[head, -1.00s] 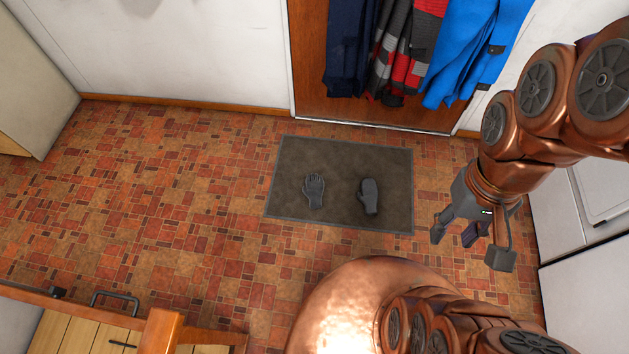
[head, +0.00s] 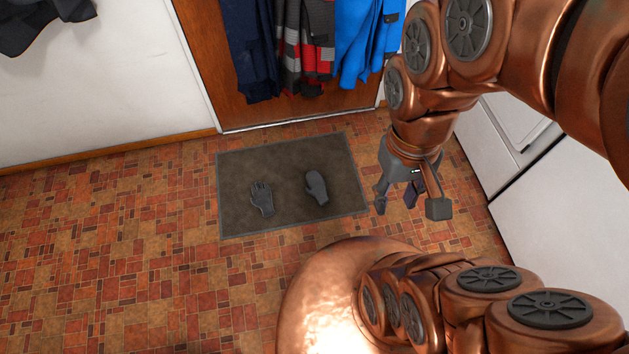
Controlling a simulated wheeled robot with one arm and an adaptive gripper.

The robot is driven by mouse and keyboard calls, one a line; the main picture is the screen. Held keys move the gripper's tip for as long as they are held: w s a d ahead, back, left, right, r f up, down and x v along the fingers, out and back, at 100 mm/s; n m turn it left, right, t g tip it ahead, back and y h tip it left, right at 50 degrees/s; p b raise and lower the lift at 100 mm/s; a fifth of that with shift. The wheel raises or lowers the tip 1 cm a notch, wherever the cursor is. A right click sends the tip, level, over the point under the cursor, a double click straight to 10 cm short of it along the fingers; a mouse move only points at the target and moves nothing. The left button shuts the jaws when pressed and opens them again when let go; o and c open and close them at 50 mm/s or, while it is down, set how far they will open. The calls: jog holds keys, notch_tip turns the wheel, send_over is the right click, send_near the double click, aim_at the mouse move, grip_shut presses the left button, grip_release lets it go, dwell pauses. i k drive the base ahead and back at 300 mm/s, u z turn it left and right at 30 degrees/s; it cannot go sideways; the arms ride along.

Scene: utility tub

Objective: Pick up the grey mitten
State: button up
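The grey mitten (head: 316,188) lies flat on the right part of a dark doormat (head: 235,222), with one rounded end and a thumb bump. A grey glove with separate fingers (head: 262,199) lies to its left on the same mat, a small gap apart. My gripper (head: 409,206) is right of the mat in the picture, raised above the floor and pointing down. Its fingers are spread apart. A small dark purplish part shows between them; I cannot tell what it is. My gripper is not touching the mitten.
Coats (head: 305,45) hang on a brown door (head: 204,50) behind the mat. A white cabinet or appliance (head: 550,195) stands at the right. The tiled floor (head: 130,240) left of the mat is clear. A dark garment (head: 45,20) hangs at top left.

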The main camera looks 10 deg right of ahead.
aim_at(317, 190)
jog(key=u, duration=1.35)
jog(key=i, duration=1.3)
jog(key=u, duration=1.15)
jog(key=i, duration=0.7)
jog(key=z, duration=1.2)
jog(key=i, duration=0.4)
jog(key=z, duration=1.1)
